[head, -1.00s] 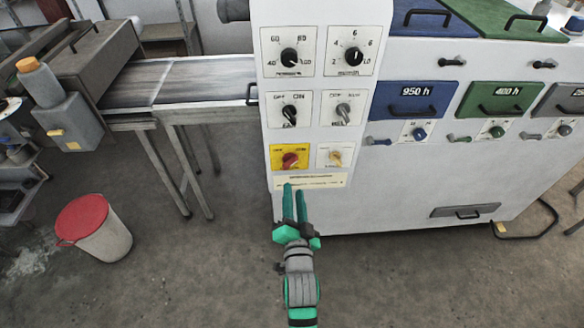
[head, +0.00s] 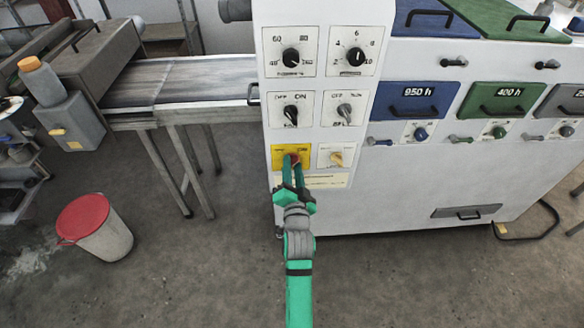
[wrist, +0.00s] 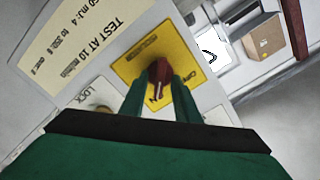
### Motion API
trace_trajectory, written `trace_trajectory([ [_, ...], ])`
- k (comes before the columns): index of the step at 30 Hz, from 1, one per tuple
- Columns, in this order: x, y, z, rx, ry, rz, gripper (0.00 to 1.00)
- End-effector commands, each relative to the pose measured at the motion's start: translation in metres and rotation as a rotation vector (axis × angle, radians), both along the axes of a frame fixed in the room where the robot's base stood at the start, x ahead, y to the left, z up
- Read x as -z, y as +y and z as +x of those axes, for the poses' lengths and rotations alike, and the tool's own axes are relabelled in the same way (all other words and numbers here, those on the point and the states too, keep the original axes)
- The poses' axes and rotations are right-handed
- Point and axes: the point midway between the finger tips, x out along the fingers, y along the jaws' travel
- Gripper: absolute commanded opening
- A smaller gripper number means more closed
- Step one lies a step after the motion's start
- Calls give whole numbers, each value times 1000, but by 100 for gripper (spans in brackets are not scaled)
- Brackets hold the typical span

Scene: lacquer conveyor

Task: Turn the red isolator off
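The red isolator knob (wrist: 159,72) sits on a yellow plate (wrist: 135,62) in the wrist view; a pale mark on it points down the picture, toward partly hidden lettering. In the head view the yellow plate (head: 277,153) is at the lower left of the white control panel, labelled OFF on the left and ON on the right. My gripper (head: 292,163) is at this plate. It also shows in the wrist view (wrist: 159,82), its two green fingers apart, one on each side of the knob. Whether they touch the knob is not clear. The fingers hide part of it.
A pale-knobbed lock switch (head: 337,158) is close on the right. Two selector switches (head: 291,112) (head: 344,111) and two dials (head: 291,57) (head: 355,57) are above. A red-lidded bin (head: 95,228) stands on the floor at left. Floor beside my arm is clear.

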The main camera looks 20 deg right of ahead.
Motion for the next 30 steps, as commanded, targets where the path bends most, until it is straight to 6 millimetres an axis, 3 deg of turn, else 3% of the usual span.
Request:
trace_trajectory([
  [5,0,0,0,0,0,0,29],
  [9,0,2,0,-3,0,0,0],
  [20,1,3,1,-5,9,-22,0],
  [30,1,4,1,-5,64,-207,0],
])
